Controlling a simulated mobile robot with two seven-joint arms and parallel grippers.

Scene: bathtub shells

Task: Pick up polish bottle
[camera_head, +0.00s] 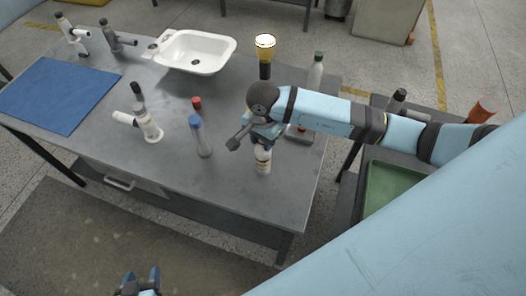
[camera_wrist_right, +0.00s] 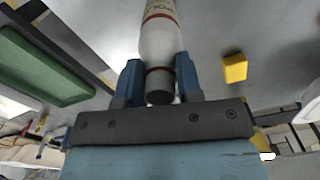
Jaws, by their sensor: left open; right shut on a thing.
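The polish bottle, white with a printed label and a red band, shows below my right gripper in the head view (camera_head: 263,161) and in the right wrist view (camera_wrist_right: 160,38). My right gripper (camera_head: 263,140) has come over it from above. In the right wrist view its blue fingers (camera_wrist_right: 158,82) are shut on the bottle's grey cap end. The bottle is near the table's front right part; I cannot tell whether its base touches the tabletop. My left gripper (camera_head: 141,281) is open and empty, low in front of the table.
The grey table (camera_head: 225,190) holds a white basin (camera_head: 192,50), a blue mat (camera_head: 58,95), a blue-capped bottle (camera_head: 201,138), a red-capped item (camera_head: 197,103), a white tool (camera_head: 146,122) and a green-capped bottle (camera_head: 316,72). A green tray (camera_head: 392,190) lies to the right.

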